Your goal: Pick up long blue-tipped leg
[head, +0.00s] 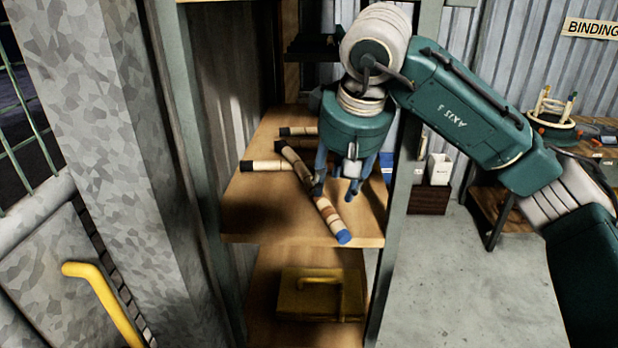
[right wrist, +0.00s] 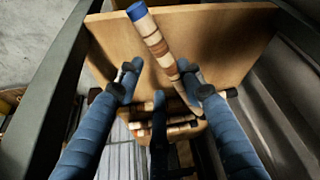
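The blue-tipped leg (head: 328,214) is a tan and brown banded stick lying aslant on the wooden shelf, its blue end toward the front edge. In the right wrist view the leg (right wrist: 157,43) runs down from its blue end, passing between my spread fingers, closer to the right one. My right gripper (head: 338,185) is over the shelf, pointing down, with its blue fingers apart; it also shows in the right wrist view (right wrist: 160,84). Part of the leg's middle is hidden behind a finger in the head view. My left gripper is not in view.
Other banded legs with dark ends (head: 264,166) lie behind and left on the shelf (head: 262,215). Grey-green shelf posts (head: 405,190) stand on both sides. A yellow case (head: 300,305) sits on the lower shelf.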

